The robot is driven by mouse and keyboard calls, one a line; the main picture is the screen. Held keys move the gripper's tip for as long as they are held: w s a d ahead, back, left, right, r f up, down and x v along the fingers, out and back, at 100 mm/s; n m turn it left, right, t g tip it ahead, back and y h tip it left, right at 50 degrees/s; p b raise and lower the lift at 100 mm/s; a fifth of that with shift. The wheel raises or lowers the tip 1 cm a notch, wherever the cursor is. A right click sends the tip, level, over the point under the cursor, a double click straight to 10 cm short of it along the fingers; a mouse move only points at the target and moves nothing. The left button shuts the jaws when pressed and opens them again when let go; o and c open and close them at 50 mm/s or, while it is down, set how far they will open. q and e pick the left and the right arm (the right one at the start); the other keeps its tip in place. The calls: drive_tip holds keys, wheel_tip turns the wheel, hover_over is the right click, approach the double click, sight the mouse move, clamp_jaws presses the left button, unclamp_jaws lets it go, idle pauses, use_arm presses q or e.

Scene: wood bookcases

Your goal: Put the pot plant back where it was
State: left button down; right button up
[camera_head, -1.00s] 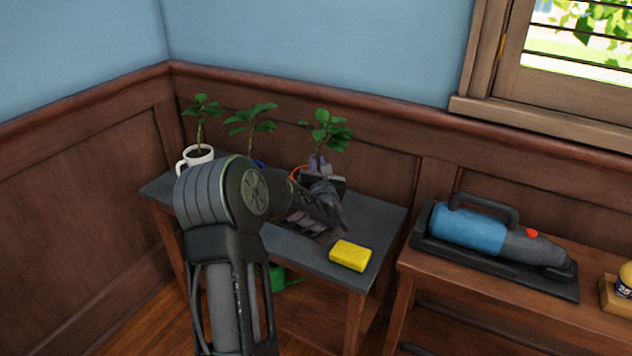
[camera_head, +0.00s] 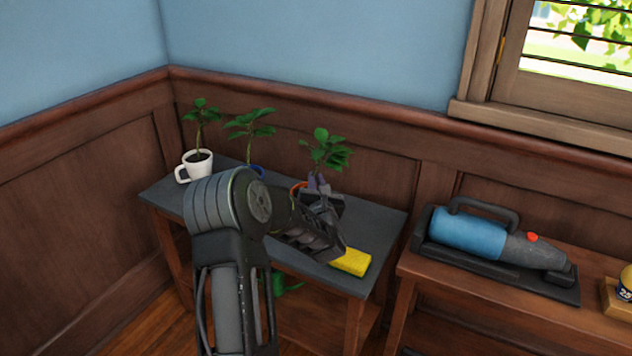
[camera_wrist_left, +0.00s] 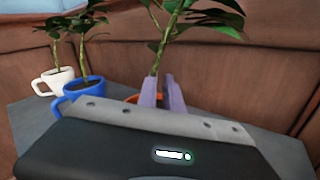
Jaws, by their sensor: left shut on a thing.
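A pot plant with broad green leaves (camera_head: 327,152) in an orange pot (camera_head: 298,187) is at the right end of the row of plants on the dark table top (camera_head: 385,226). My left gripper (camera_head: 318,183) is shut on this plant's pot, at its near side. In the left wrist view, the two lilac fingers (camera_wrist_left: 163,95) stand in front of the plant's stem, with the orange pot rim (camera_wrist_left: 131,98) showing beside them. My gripper body hides most of the pot, so I cannot tell whether it touches the table. My right gripper is not in view.
A white mug plant (camera_head: 196,165) and a blue mug plant (camera_head: 257,170) stand to the left. A yellow sponge (camera_head: 352,262) lies at the table's front right, partly behind my gripper. A blue handheld vacuum (camera_head: 470,232) sits on the right table. Panelled walls close the back and left.

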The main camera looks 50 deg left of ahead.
use_arm(q)
drive_tip(key=shift+f+b, duration=0.1)
drive_tip(key=shift+b, duration=0.2)
drive_tip(key=c, duration=1.5)
unclamp_jaws()
drive_tip(key=shift+r+p, duration=0.25)
drive_tip(key=shift+p, duration=0.2)
drive_tip(key=v, duration=1.2)
drive_tip(key=shift+f, duration=0.2)
